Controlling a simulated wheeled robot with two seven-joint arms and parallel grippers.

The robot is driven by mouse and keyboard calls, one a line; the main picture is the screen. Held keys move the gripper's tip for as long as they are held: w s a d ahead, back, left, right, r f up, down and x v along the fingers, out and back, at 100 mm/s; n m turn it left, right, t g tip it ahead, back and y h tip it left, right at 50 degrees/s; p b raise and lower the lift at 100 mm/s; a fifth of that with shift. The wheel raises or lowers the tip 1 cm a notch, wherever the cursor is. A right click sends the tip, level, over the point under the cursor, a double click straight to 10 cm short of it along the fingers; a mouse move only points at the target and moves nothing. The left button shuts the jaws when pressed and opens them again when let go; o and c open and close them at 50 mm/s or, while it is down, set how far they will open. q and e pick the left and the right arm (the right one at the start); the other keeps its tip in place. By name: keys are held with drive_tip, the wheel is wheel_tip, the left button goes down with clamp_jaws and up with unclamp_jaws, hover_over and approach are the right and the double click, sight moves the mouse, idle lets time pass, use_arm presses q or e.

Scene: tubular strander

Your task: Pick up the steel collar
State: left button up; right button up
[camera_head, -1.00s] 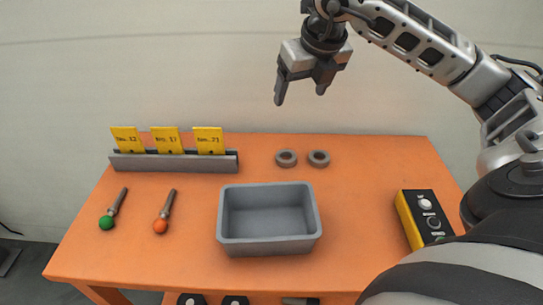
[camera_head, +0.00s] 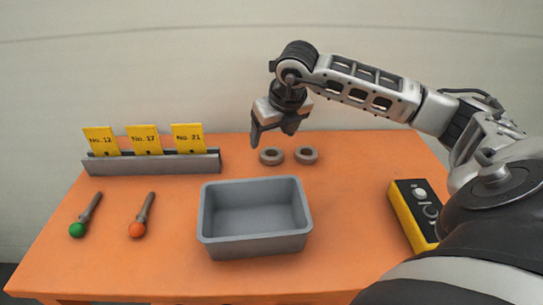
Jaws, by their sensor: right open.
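Two grey steel collars lie flat on the orange table, behind the grey bin: a left collar (camera_head: 271,156) and a right collar (camera_head: 306,155). They look alike, and I cannot tell which one the task means. My right gripper (camera_head: 272,138) is open and empty, pointing down, just above and behind the left collar in the picture. Its fingers appear apart from both collars. My left gripper is not in view.
A grey open bin (camera_head: 256,246) stands empty at the table's middle. A rack (camera_head: 150,164) holds yellow number cards at the back left. Green-knobbed (camera_head: 77,230) and orange-knobbed (camera_head: 137,230) tools lie at left. A yellow-and-black control box (camera_head: 414,214) is at right.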

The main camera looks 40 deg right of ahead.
sight(270, 157)
drive_tip(key=shift+s+x, duration=0.25)
drive_tip(key=shift+x, duration=1.2)
drive_tip(key=shift+s+x, duration=0.2)
drive_tip(key=shift+x, duration=1.3)
drive_tip(key=shift+d, duration=0.15)
drive_tip(key=c, duration=1.2)
